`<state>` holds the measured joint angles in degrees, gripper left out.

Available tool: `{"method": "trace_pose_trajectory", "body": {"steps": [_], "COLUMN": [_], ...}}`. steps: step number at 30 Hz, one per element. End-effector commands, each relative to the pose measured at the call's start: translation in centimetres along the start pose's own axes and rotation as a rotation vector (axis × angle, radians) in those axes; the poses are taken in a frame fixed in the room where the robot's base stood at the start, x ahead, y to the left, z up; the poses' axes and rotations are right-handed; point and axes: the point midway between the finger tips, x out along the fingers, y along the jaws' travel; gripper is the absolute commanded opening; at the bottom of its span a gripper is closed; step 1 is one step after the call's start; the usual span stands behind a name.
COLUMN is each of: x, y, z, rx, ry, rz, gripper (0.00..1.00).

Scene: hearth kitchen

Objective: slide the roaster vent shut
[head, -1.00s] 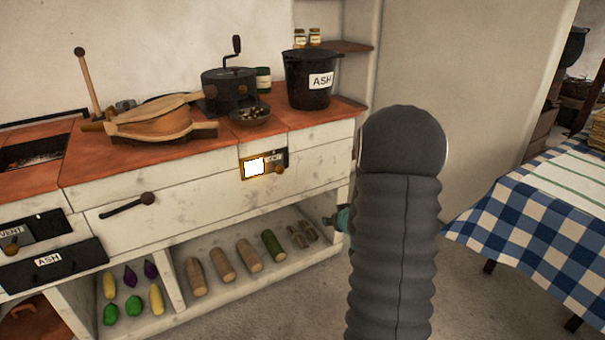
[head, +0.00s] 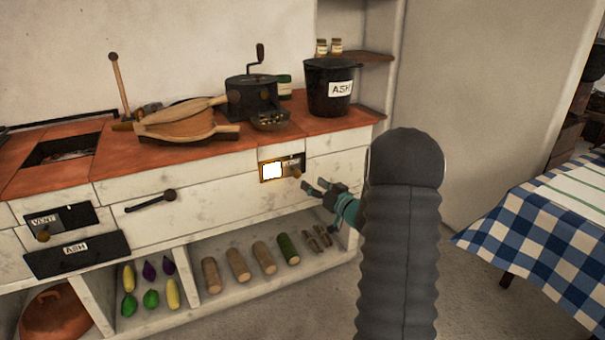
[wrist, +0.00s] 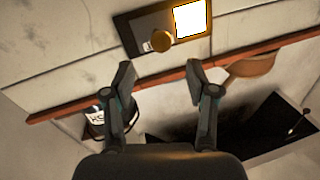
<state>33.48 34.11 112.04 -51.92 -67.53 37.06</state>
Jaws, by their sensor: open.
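The roaster vent (head: 283,168) is a small framed panel in the white counter front, below the crank-handled roaster (head: 252,98). A bright white opening (head: 271,171) shows at its left, with a dark plate and a brass knob (head: 296,174) at its right. In the wrist view the picture is turned over; the brass knob (wrist: 161,41) and bright opening (wrist: 189,20) lie beyond the fingertips. My gripper (head: 313,186) is open and empty, just right of and below the knob, apparently apart from it. It also shows in the wrist view (wrist: 160,76), fingers spread.
A second panel labelled VENT (head: 60,222) sits far left, above an ASH drawer (head: 78,254). A black ash bucket (head: 331,92) and wooden bellows (head: 180,122) stand on the countertop. Logs lie on the shelf below. A checked-cloth table (head: 540,225) is at right.

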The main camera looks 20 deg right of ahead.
Motion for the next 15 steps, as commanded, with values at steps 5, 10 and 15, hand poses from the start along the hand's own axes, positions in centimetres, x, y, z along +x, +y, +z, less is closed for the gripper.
{"method": "trace_pose_trajectory", "body": {"steps": [5,10,15], "x": [3.6,6.3,8.1], "y": [-0.2,-0.2,-0.1], "z": [0.0,0.0,0.0], "rx": [0.000,0.000,0.000], "ry": [0.000,0.000,0.001], "rz": [-0.004,-0.003,-0.001], "gripper": [0.57,0.57,0.57]}}
